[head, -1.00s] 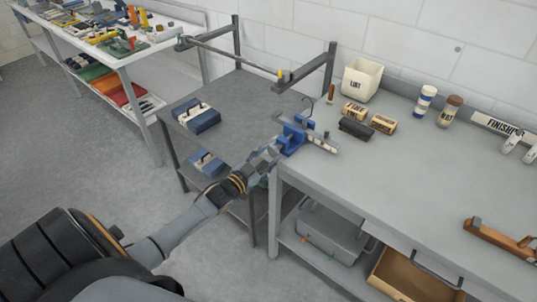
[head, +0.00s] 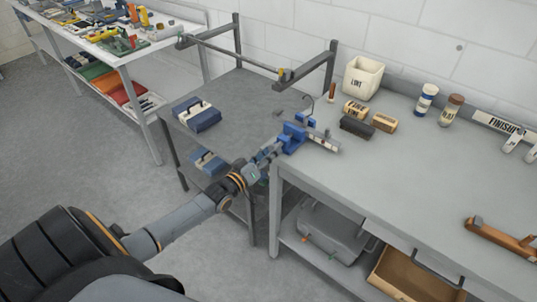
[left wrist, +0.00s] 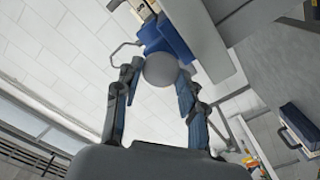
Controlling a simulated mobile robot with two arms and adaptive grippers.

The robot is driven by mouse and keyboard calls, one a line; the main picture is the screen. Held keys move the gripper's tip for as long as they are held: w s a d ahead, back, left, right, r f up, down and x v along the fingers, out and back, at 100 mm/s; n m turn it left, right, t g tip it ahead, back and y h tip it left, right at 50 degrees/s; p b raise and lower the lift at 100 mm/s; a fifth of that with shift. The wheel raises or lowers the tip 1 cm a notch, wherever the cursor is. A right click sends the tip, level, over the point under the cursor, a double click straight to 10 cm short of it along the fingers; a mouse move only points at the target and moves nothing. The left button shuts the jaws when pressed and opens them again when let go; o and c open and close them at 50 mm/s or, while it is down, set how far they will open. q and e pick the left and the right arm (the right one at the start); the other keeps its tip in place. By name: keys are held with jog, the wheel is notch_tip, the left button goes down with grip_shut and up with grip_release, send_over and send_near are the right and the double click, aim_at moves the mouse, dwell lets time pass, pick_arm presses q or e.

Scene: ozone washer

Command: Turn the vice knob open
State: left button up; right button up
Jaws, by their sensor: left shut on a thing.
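The blue vice (head: 292,138) is fixed at the left end of the workbench (head: 400,195). It also shows at the top of the left wrist view (left wrist: 172,36). Its round grey knob (left wrist: 160,70) sits between the fingers of my left gripper (left wrist: 158,82), which is shut on it. In the head view my left gripper (head: 264,158) reaches the vice from the lower left, and the knob is hidden or too small to make out. My right gripper is not in view.
A white bin (head: 362,78), a dark brush (head: 356,128) and small labelled blocks stand behind the vice.

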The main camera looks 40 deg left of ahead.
pick_arm(q)
jog(key=shift+f+n+b, duration=0.1)
jog(key=shift+n+b, duration=4.05)
jog(key=shift+n, duration=8.15)
jog(key=shift+n+p, duration=0.35)
jog(key=shift+n, duration=1.05)
jog(key=shift+c, duration=0.2)
jog(key=shift+o, duration=0.2)
jog(key=shift+n, duration=0.3)
jog(key=o, duration=1.1)
jog(key=shift+w+f, duration=0.1)
